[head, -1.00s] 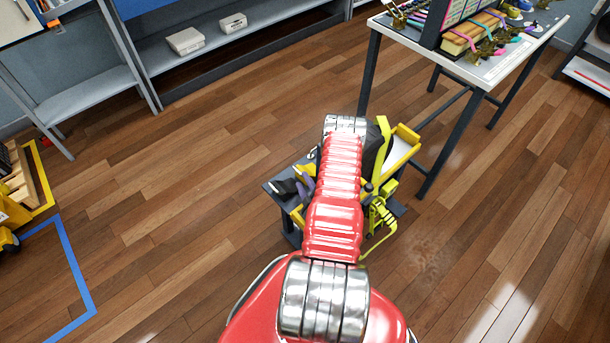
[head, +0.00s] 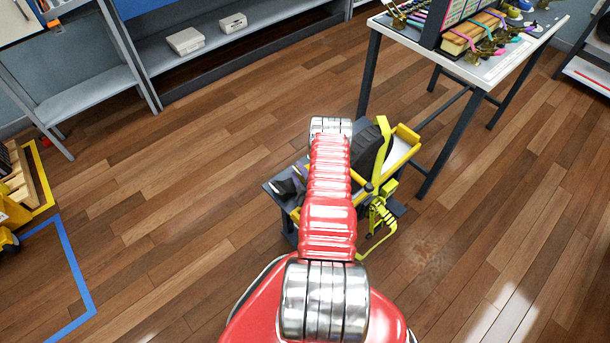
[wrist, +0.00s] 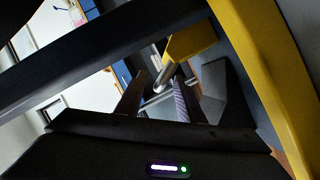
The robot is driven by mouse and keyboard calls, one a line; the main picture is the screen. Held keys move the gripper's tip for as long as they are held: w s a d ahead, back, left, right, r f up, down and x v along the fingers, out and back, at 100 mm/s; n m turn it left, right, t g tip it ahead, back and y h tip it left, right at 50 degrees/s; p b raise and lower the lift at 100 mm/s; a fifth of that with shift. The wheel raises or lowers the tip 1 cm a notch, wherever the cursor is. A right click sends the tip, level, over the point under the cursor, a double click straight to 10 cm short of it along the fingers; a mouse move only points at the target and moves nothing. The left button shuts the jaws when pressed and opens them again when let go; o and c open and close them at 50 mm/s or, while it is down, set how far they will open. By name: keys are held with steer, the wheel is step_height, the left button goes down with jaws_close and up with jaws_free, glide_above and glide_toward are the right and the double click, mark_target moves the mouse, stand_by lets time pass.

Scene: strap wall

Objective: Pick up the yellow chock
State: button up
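In the wrist view my gripper (wrist: 160,92) has its two dark fingers apart, with open space between them. A yellow block-shaped piece (wrist: 190,38) shows just beyond the fingertips, with a shiny metal rod end beside it. I cannot tell for sure that this piece is the yellow chock, and contact is not visible. In the head view my red arm reaches over a small dark stand (head: 281,184) and hides the gripper. No separate yellow chock can be made out there.
The stand carries a black wheel-like part (head: 367,150), a yellow frame (head: 405,137) and a yellow strap-like piece (head: 380,215). A white-topped table (head: 500,68) stands close behind it. A curved yellow bar (wrist: 272,75) is near the gripper.

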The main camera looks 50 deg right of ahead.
steer(key=shift+c, duration=0.3)
jaws_close()
stand_by(0.5)
steer(key=shift+w+d, duration=0.1)
stand_by(0.9)
